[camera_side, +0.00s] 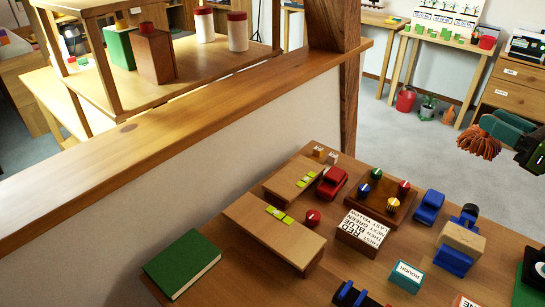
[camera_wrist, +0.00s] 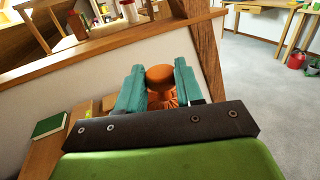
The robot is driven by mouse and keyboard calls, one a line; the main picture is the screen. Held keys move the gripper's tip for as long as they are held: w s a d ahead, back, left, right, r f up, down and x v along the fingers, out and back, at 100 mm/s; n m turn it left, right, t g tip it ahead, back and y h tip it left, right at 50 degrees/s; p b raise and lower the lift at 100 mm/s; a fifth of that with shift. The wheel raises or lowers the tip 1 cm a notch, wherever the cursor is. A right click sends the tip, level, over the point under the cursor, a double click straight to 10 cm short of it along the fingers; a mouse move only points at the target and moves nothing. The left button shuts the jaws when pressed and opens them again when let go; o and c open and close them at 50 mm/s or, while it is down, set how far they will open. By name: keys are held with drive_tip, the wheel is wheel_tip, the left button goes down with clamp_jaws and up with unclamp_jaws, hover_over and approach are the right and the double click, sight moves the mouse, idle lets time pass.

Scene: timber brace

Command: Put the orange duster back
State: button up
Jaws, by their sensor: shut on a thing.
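The orange duster (camera_side: 479,143) has a shaggy orange-brown head and hangs in the air at the right edge of the side view. My gripper (camera_side: 505,127) has teal fingers and is shut on the duster, well above the table. In the wrist view the duster's round orange end (camera_wrist: 160,76) sits between the two teal fingers. Its shaggy part shows only partly below that, behind the dark bar of my gripper.
The wooden table (camera_side: 330,262) holds blocks, a red car (camera_side: 332,182), a blue car (camera_side: 429,207), a knobbed board (camera_side: 378,198) and a green book (camera_side: 182,263). A timber-topped low wall (camera_side: 180,125) and post (camera_side: 349,100) stand behind it. Grey floor is open beyond.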

drive_tip(key=w+a+f+n+g+y, duration=0.1)
drive_tip(key=w+a+f+y, duration=0.1)
drive_tip(key=a+f, duration=0.85)
drive_tip(key=w+a+f+n+g+y, duration=0.15)
drive_tip(key=a+f, duration=0.55)
drive_tip(key=a, duration=0.7)
drive_tip(key=shift+m+t+h, duration=0.55)
drive_tip(key=shift+t+h, duration=0.2)
drive_tip(key=x, duration=1.8)
drive_tip(key=shift+w+d+r, duration=0.1)
drive_tip(key=shift+w+d, duration=0.25)
drive_tip(key=shift+f, duration=1.75)
drive_tip(key=shift+f, duration=0.15)
drive_tip(key=o, duration=1.1)
drive_tip(key=shift+c, duration=0.2)
